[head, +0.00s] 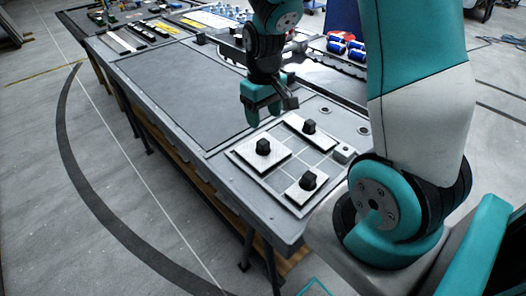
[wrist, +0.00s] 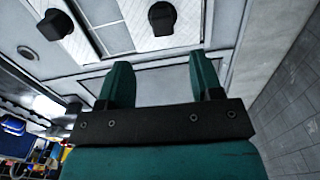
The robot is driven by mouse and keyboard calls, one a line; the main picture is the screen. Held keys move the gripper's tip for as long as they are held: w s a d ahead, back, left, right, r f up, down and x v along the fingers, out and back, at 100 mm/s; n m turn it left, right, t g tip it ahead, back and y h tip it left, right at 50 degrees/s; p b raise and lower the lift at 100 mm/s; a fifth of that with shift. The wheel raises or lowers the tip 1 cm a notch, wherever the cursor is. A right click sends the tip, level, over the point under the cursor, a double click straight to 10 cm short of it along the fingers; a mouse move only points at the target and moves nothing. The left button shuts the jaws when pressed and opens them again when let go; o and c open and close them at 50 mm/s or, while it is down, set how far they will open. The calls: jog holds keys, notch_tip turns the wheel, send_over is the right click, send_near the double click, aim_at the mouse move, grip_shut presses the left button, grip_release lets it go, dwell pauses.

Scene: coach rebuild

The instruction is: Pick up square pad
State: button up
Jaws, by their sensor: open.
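The square pad (head: 275,160) is a flat, pale plate with a black knob (head: 263,147) on top. It lies on the near end of the grey bench and also shows at the top of the wrist view (wrist: 190,28), cut off by the frame edge. My gripper (head: 265,112) is open and empty, above the bench on the far side of the square pad and apart from it. In the wrist view, my gripper's two teal fingers (wrist: 160,62) point towards the pad, with nothing between them.
A longer, narrower pad (head: 296,122) and a smaller pad (head: 297,193), each with a black knob, lie close beside the square pad. A small block (head: 343,153) stands at right. Blue-and-red cylinders (head: 346,45) are behind. The dark bench panel (head: 185,95) is clear.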

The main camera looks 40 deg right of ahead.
aim_at(263, 141)
notch_tip(263, 141, down, 9)
jog(key=shift+s+a+f, duration=0.1)
jog(key=shift+a, duration=0.05)
jog(key=c, duration=1)
